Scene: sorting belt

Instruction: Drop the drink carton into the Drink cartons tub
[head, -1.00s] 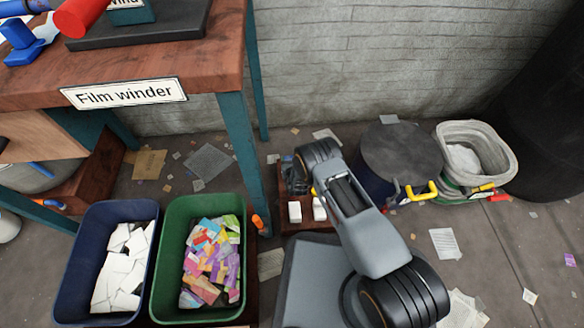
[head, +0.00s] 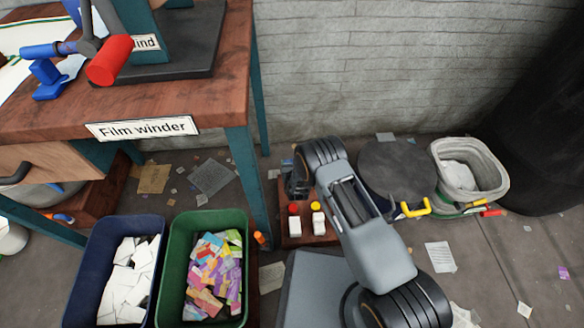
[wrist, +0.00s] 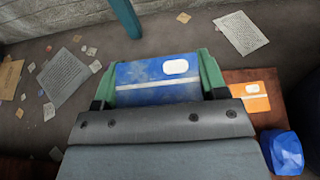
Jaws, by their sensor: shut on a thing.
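My gripper (wrist: 160,90) is shut on a blue carton (wrist: 150,72) with a white oval patch and a pale stripe; the carton lies between the green fingers in the wrist view. In the head view my gripper (head: 297,186) is a dark shape at the end of the folded arm, and the carton in it cannot be made out. A green tub (head: 168,268) holds bright, many-coloured flat pieces. A dark blue tub (head: 80,270) to its left holds white pieces. No label on either tub is readable, so I cannot tell which is the Drink cartons tub.
The Film winder bench (head: 190,95) stands at the upper left, its leg behind the green tub. White bottles with red and yellow caps (head: 318,222) stand near my arm. An orange card-like piece (wrist: 245,97) and a blue object (wrist: 285,152) show at right. A bin (head: 470,170) stands right.

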